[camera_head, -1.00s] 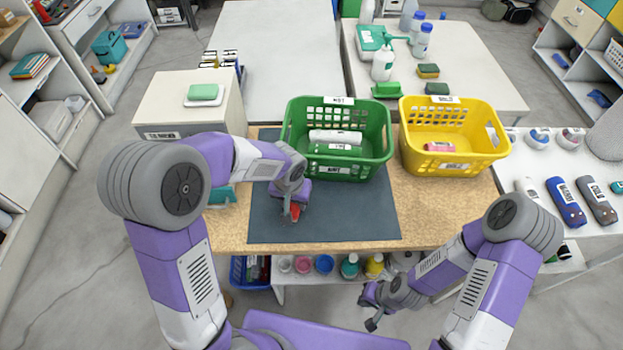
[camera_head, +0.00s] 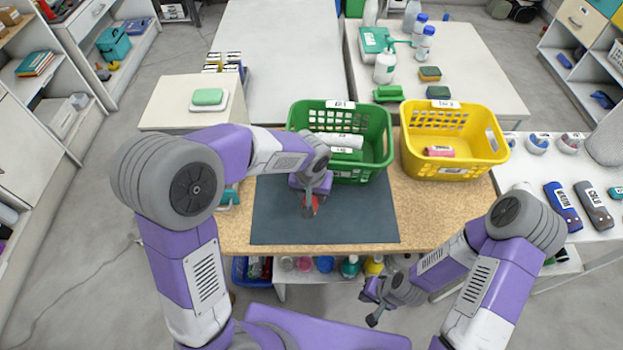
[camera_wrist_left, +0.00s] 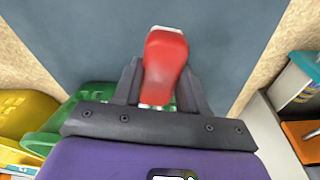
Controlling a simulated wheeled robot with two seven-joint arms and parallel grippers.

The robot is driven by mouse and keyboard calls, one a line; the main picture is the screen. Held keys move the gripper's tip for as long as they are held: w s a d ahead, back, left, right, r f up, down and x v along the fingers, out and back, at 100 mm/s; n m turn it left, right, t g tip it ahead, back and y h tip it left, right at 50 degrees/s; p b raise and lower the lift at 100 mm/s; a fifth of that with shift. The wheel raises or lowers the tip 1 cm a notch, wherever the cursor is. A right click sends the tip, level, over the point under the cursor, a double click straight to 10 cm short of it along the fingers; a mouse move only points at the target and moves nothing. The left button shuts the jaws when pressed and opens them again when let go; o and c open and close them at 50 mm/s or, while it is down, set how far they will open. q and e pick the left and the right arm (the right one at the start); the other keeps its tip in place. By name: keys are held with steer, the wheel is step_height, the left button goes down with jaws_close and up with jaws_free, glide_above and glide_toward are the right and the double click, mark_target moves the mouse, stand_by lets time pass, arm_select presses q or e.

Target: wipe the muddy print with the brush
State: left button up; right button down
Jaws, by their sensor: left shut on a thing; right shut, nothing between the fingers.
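My left gripper (camera_head: 311,202) is over the dark grey mat (camera_head: 360,222) on the table. It is shut on a red-handled brush (camera_wrist_left: 165,65), which fills the space between the fingers in the left wrist view. My right gripper (camera_head: 370,305) is shut and empty, low in front of the table.
A green basket (camera_head: 378,128) with rolled items stands behind the mat, close to my left wrist. A yellow basket (camera_head: 455,165) stands to its right. The mat's right half is clear.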

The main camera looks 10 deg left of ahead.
arm_select(q)
steer(key=shift+r+p, duration=0.9)
steer(key=shift+r, duration=0.6)
